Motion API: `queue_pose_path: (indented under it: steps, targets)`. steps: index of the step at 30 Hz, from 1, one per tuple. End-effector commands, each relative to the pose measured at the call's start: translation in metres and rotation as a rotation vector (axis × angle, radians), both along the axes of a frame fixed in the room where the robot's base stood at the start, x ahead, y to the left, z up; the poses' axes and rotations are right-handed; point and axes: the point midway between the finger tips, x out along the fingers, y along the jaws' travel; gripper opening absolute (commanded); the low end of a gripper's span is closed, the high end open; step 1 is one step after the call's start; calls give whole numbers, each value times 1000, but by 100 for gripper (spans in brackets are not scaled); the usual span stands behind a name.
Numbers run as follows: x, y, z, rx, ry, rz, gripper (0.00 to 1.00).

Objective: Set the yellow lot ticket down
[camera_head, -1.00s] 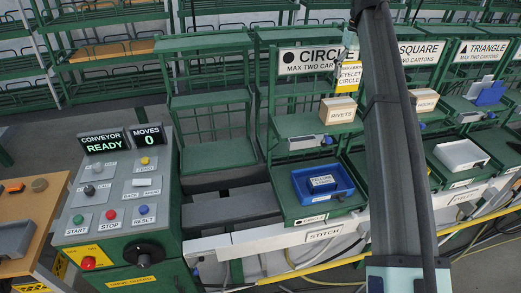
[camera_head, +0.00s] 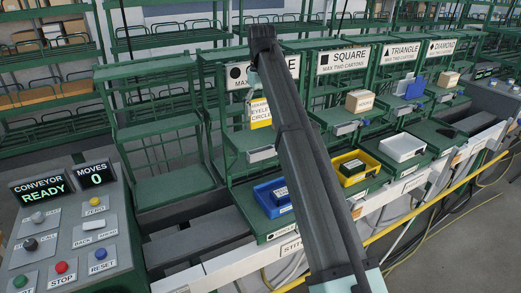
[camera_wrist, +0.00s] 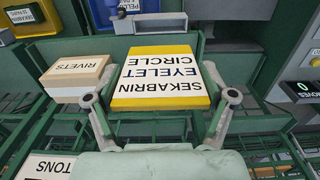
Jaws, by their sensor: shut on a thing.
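The yellow lot ticket (camera_wrist: 160,78) has a white label reading SEKABRIN EYELET CIRCLE, upside down in the wrist view. My gripper (camera_wrist: 160,98) is shut on it, with one finger at each side edge. In the head view the ticket (camera_head: 261,114) hangs upright below the end of my arm, in front of the circle bay (camera_head: 242,80), above its shelf. The arm hides part of that bay. I cannot tell whether the ticket touches the rack.
A RIVETS carton (camera_wrist: 78,75) is beside the ticket in the wrist view. Below the circle shelf is a blue tray (camera_head: 265,205) holding a dark carton. A yellow tray (camera_head: 345,180) and a white tray (camera_head: 402,147) stand further right. The control console (camera_head: 75,240) is at left.

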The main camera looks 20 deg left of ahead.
Motion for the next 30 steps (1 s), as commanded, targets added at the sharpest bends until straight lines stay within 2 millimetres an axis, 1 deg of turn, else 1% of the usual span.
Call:
queue_pose_path:
  steps: [1, 2, 6, 9, 12, 19, 26, 30]
  targets:
    - [-2, -1, -19, -1, 2, 0, 59]
    - [-3, -2, -20, -2, 3, 0, 59]
    - [-3, -2, -48, -2, 3, 0, 59]
    - [-2, -2, -64, -1, 2, 0, 59]
    - [-1, -1, -74, -1, 1, 0, 59]
    - [-1, -1, -87, -1, 1, 0, 59]
    - [-1, -1, -117, -1, 1, 0, 59]
    - [0, 0, -121, 0, 0, 0, 59]
